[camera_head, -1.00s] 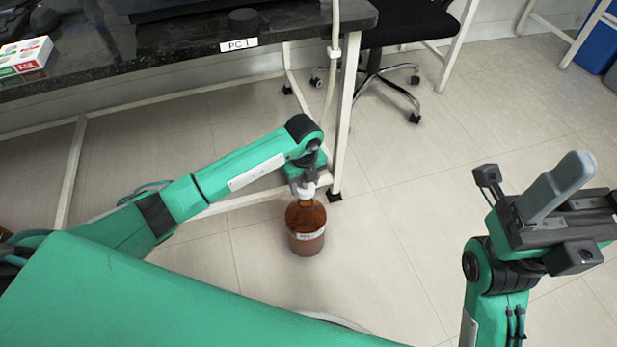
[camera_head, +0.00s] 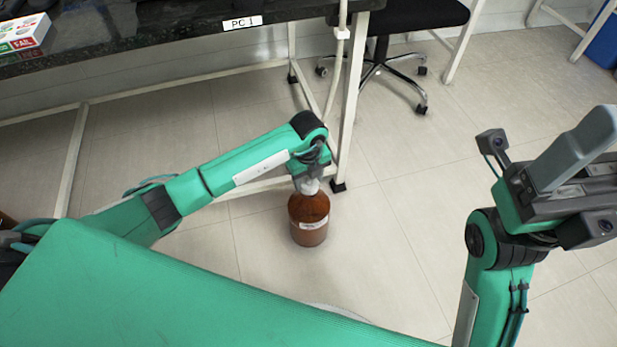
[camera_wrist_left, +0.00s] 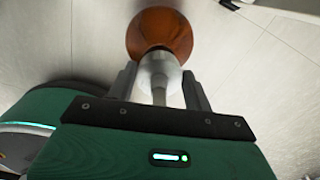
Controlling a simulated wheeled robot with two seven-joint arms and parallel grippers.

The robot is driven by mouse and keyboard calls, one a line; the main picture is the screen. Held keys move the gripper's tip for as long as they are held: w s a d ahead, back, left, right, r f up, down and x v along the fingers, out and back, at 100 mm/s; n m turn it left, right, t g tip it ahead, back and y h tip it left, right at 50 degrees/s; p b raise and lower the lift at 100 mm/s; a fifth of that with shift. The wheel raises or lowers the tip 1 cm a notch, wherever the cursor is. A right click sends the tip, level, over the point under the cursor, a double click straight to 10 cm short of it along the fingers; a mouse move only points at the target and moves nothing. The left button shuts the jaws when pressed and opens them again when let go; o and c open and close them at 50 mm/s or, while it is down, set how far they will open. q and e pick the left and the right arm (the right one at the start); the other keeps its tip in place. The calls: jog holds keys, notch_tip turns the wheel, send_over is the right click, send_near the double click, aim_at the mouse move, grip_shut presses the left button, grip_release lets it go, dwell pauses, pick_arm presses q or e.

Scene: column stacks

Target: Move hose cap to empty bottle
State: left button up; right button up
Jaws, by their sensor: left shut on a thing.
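A brown glass bottle (camera_head: 309,222) with a white label stands on or just above the floor beside the bench leg; it also shows in the left wrist view (camera_wrist_left: 160,32). A whitish hose cap (camera_wrist_left: 160,74) is at the bottle's mouth, with a pale hose running back from it between my fingers. My left gripper (camera_head: 308,182) is shut on the cap, directly over the bottle neck. Whether the cap is seated on the neck or just above it I cannot tell. My right gripper (camera_head: 577,152) is raised at the right, away from the bottle; its jaw gap is unclear.
A dark bench (camera_head: 180,35) labelled PC 1 runs along the back, its white leg (camera_head: 352,110) close behind the bottle. A black office chair (camera_head: 400,18) stands beyond it. A small box (camera_head: 22,30) lies on the bench at left. Floor right of the bottle is clear.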

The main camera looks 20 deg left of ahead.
pick_arm(q)
jog(key=shift+p, duration=0.6)
dwell(0.8)
jog(key=shift+f, duration=0.85)
dwell(1.2)
jog(key=o, duration=1)
jog(key=shift+o, duration=0.2)
